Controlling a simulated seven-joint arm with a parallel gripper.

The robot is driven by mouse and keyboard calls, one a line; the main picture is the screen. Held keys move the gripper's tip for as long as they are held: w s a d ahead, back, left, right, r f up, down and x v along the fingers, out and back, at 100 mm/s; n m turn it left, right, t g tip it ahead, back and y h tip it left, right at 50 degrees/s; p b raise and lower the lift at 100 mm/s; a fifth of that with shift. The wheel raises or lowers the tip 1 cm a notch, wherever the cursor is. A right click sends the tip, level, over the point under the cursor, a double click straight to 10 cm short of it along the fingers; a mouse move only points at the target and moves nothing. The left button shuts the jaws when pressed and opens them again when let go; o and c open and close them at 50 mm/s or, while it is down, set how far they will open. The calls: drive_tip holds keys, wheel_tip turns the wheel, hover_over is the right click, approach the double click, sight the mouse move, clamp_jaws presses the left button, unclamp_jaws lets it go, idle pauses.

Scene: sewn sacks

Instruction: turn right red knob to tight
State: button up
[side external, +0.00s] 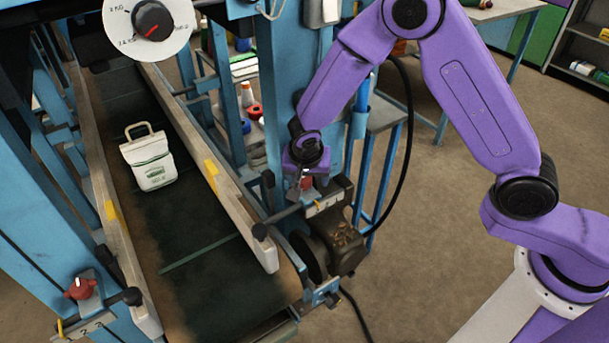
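The right red knob (307,184) sits on a small bracket at the right side of the conveyor, mostly hidden by my gripper. My gripper (302,178) points down right at this knob, its fingers beside or around it. Whether the fingers are closed on it is too small to tell. A pale label plate (326,204) with a yellow mark lies just below the knob; its marks cannot be read. A second red knob (80,288) with a white pointer line stands on the left side of the conveyor, away from my gripper.
A white sewn sack (149,160) with a handle lies on the dark conveyor belt (215,285). Pale side rails (225,200) flank the belt. A black-knobbed dial (152,20) hangs at top left.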

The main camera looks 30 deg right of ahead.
drive_tip(key=shift+a+r, duration=0.1)
drive_tip(key=shift+a, duration=0.15)
drive_tip(key=shift+r, duration=0.1)
drive_tip(key=shift+a+r, duration=0.15)
drive_tip(key=shift+r, duration=0.1)
drive_tip(key=v, duration=1.6)
drive_tip(key=shift+s+r, duration=0.25)
drive_tip(key=shift+r, duration=0.05)
drive_tip(key=shift+o, duration=0.2)
